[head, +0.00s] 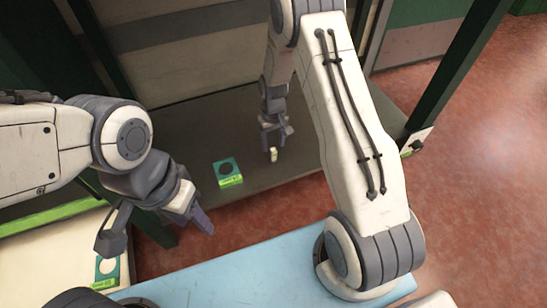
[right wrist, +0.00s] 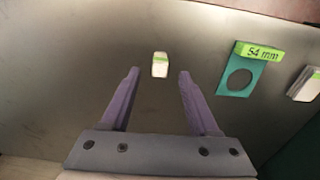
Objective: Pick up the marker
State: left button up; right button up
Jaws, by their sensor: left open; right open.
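The marker (head: 274,155) is a small pale block with a green top, on the dark shelf in the head view. In the right wrist view the marker (right wrist: 160,65) lies just beyond the fingertips, near the middle of the gap between them. My right gripper (head: 273,135) is open and empty, reaching down close to the marker; it shows in the right wrist view (right wrist: 158,75) with its two purple fingers apart.
A teal gauge plate (head: 228,172) with a round hole and a green label reading 54 mm lies left of the marker. Another teal plate (head: 107,269) is at the lower left. A light blue surface (head: 240,268) is in front. A dark green post (head: 455,65) stands at right.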

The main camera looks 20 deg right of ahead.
aim_at(273, 149)
notch_tip(273, 149, down, 5)
jog(key=b, duration=0.2)
jog(key=shift+r+b, duration=0.15)
jog(key=shift+b, duration=0.15)
jog(key=shift+r, duration=0.1)
grip_shut()
jog(key=shift+r, duration=0.1)
